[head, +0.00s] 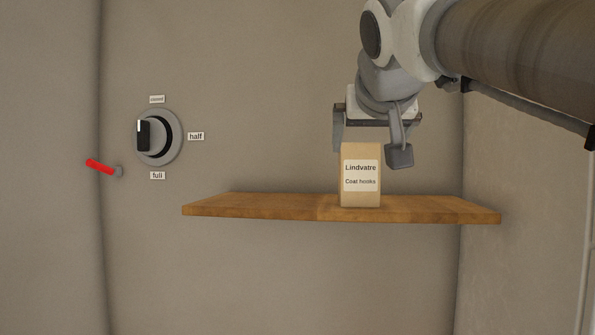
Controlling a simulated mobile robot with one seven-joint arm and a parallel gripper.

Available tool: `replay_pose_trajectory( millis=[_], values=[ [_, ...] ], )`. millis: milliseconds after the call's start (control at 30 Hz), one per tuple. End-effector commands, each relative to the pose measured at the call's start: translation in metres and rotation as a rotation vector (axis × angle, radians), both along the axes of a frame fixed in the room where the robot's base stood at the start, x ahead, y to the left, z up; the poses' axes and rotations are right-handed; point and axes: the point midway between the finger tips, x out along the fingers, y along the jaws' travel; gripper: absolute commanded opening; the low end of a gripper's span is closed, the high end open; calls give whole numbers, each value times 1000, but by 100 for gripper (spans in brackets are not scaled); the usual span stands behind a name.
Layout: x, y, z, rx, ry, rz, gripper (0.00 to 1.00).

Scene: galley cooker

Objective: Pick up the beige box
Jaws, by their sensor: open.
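The beige box (360,197) stands upright on a wooden shelf (260,204). Its white label reads "Lindvatre Coat hooks". My gripper (369,146) is open and points down over the box. One finger shows to the left of the box's top and the other to its right, nearer the camera. The box's upper edge lies between them in the picture. I cannot tell whether either finger touches the box. The box's back is hidden.
A round dial (159,137) with a black knob and small labels, one "half" and one "full", is on the wall at left. The shelf is bare left and right of the box. A side wall (520,165) stands close on the right.

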Motion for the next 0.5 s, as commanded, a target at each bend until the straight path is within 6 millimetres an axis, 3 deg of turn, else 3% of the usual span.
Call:
replay_pose_trajectory(
  millis=[200, 500],
  values=[
    [45, -5, -18, 0, 5, -1, 100],
    [71, -8, -29, 1, 2, 0, 100]
  ],
)
